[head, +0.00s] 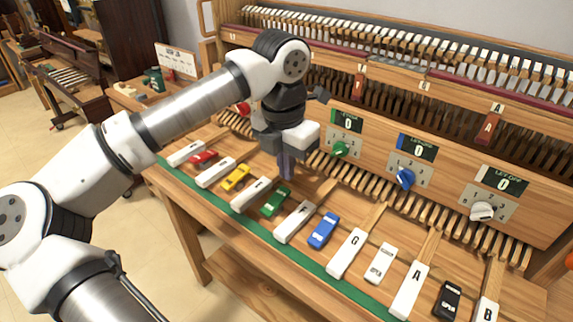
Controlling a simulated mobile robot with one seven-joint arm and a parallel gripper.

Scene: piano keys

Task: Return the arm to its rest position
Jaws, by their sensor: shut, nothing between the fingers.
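My gripper (286,166) points down over the key bench in the head view, with its narrow fingers shut and empty. It is just behind the green block (275,200) and the white key (251,194) beside it. Whether the fingertips touch the wood below cannot be told. My arm reaches in from the left, raised and bent, across the left part of the bench. It hides part of the upright panel and the far left keys' background.
Lettered white keys, such as G (346,253) and A (410,290), alternate with coloured blocks: red (204,157), yellow (236,178), blue (323,231) and black (448,300). Green (339,149), blue (405,179) and white (482,211) knobs jut from the panel behind. Open floor lies front left.

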